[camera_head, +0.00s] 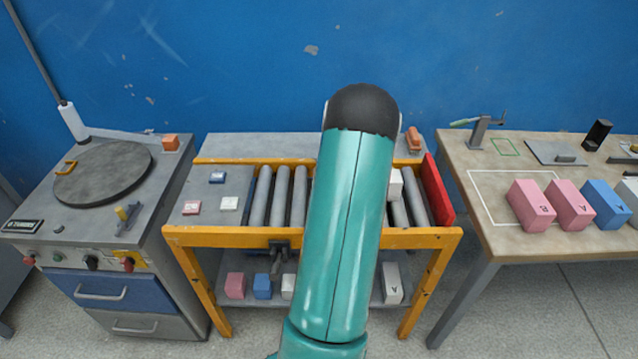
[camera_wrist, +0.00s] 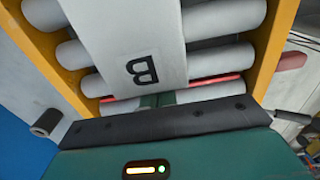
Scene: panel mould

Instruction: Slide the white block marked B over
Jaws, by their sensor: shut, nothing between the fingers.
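The white block marked B (camera_wrist: 135,50) lies on the grey rollers in the wrist view, its letter upside down there. In the head view a white block (camera_head: 395,184) shows on the rollers just right of my arm, partly hidden by it; its letter cannot be read there. My gripper (camera_wrist: 150,102) is at the lower edge of the wrist view, shut and empty, close to the block's near end. Whether it touches the block cannot be told. In the head view my arm hides the gripper.
The roller table has yellow rails (camera_head: 215,237) and a red end plate (camera_head: 438,190) at right. Small tiles lie on its left plate (camera_head: 240,184). Coloured blocks stand on the lower shelf (camera_head: 375,298). A workbench (camera_head: 500,232) with pink and blue blocks is at right, a turntable (camera_head: 103,172) at left.

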